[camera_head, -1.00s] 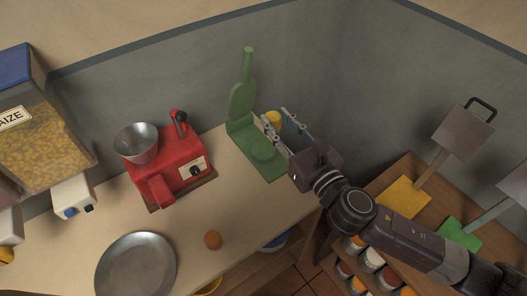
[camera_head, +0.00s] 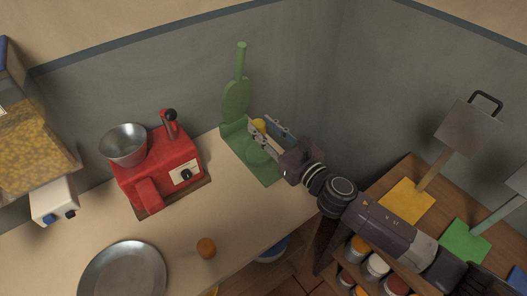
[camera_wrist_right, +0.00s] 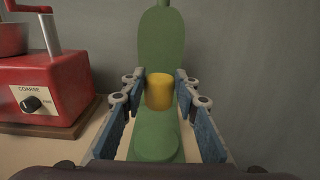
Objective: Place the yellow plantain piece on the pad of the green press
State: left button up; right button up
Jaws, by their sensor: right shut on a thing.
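The green press (camera_head: 236,97) stands open on the counter, its upper plate and handle raised upright. Its round pad (camera_head: 258,152) lies on the green base, and the press also shows in the right wrist view (camera_wrist_right: 160,38). My right gripper (camera_head: 267,130) is shut on the yellow plantain piece (camera_head: 259,125). In the wrist view the piece (camera_wrist_right: 158,92) is upright between the fingertips, in front of the raised plate. The piece appears held above the base, beyond the pad (camera_wrist_right: 156,141); its exact height is hard to tell. My left gripper is out of view.
A red grinder (camera_head: 160,170) with a metal bowl stands left of the press. A metal plate (camera_head: 122,275) and a small orange-brown piece (camera_head: 206,247) are on the counter. A wooden shelf unit with jars (camera_head: 375,265) stands at right. Grey walls close the corner behind.

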notch_tip(320, 180, down, 7)
jog(key=shift+f+b, duration=0.2)
jog(key=shift+b, duration=0.9)
jog(key=shift+f, duration=0.1)
jog(key=o, duration=1.1)
jog(key=shift+o, duration=0.2)
jog(key=shift+s+d, duration=0.15)
jog(key=b+v, duration=0.1)
jog(key=v, duration=0.6)
